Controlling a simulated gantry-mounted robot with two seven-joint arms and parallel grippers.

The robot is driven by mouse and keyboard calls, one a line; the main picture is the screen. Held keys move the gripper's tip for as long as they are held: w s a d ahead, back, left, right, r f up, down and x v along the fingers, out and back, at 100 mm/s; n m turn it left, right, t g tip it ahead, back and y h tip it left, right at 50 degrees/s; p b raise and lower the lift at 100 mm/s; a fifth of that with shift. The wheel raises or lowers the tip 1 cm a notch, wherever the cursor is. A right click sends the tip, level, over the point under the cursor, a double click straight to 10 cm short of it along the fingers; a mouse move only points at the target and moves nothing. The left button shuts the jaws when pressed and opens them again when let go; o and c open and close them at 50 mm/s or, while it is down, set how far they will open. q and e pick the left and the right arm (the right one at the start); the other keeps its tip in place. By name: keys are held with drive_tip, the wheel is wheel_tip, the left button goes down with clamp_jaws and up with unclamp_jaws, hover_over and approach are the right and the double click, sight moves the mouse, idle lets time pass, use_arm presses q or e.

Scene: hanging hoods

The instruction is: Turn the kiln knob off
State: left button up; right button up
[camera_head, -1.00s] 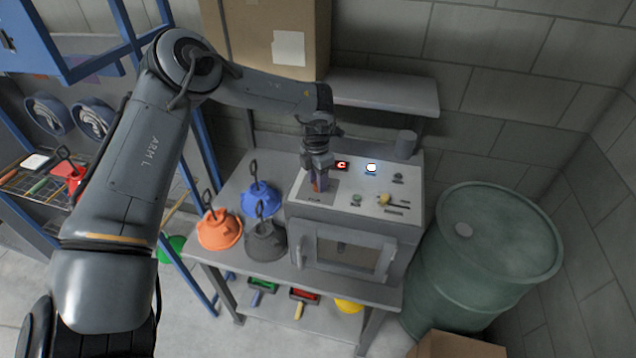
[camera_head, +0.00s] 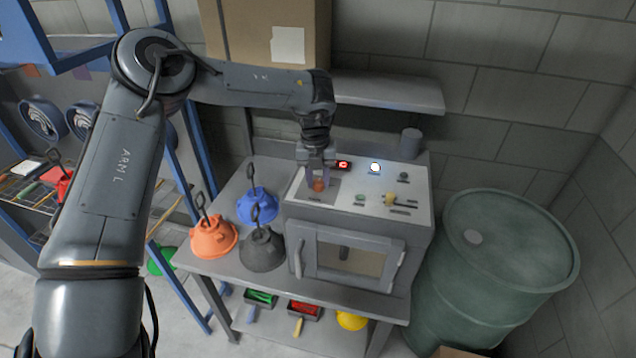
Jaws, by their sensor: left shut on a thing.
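The kiln (camera_head: 345,255) is a grey box with a windowed front door, standing on a metal table. My left gripper (camera_head: 318,180) points down at the left part of this panel. It is shut on an orange-red knob (camera_head: 319,185), which shows between its fingers. The fingers hide part of the knob, so its exact turn angle cannot be told. My right gripper is not in view.
Orange (camera_head: 213,238), blue (camera_head: 257,206) and dark grey (camera_head: 262,250) hoods stand left of the kiln. A green barrel (camera_head: 510,255) stands to its right. A shelf (camera_head: 390,93) and cardboard box (camera_head: 265,35) are behind and above. A blue rack (camera_head: 190,110) is at left.

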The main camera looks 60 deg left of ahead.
use_arm(q)
drive_tip(key=n+b, duration=0.2)
drive_tip(key=n, duration=0.4)
drive_tip(key=shift+f, duration=0.1)
drive_tip(key=n+b, duration=0.1)
drive_tip(key=n, duration=0.3)
drive_tip(key=shift+y+b, duration=0.3)
drive_tip(key=shift+b, duration=0.05)
drive_tip(key=shift+n, duration=0.9)
drive_tip(key=o, duration=1)
drive_tip(key=shift+o, duration=0.2)
